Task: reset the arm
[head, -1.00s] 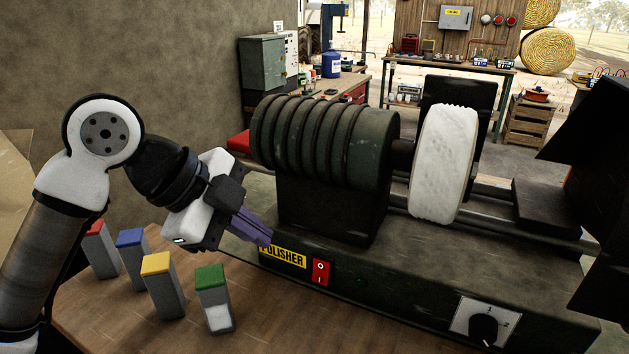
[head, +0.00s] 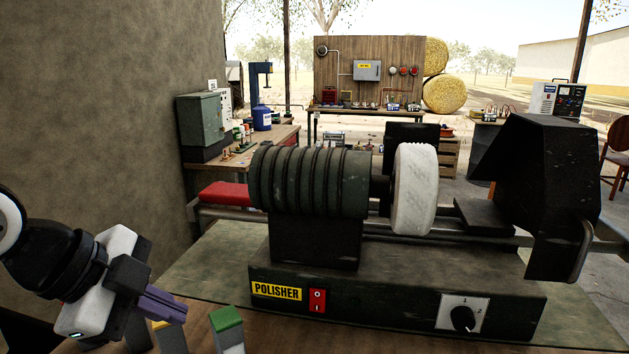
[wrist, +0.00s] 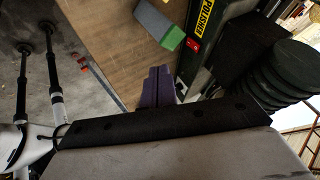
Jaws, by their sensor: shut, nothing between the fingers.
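My gripper (head: 166,303) is at the lower left of the head view, its purple fingers shut and empty, pointing right toward the polisher's front. The closed fingers also show in the wrist view (wrist: 158,86). The polisher (head: 395,290) stands in the middle, with a dark ribbed motor housing (head: 310,182), a white wheel (head: 415,190), a red switch (head: 317,300) and a dial (head: 463,318). My gripper is apart from it. A green-topped block (head: 227,325) stands just right of the fingers. A yellow-topped block (head: 170,338) is partly hidden behind my gripper.
The wooden bench top (head: 205,328) holds the blocks. A wall (head: 90,110) rises close behind my arm on the left. A dark hood (head: 545,190) is at the polisher's right. Behind are a workbench (head: 270,140) and a red pad (head: 225,195).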

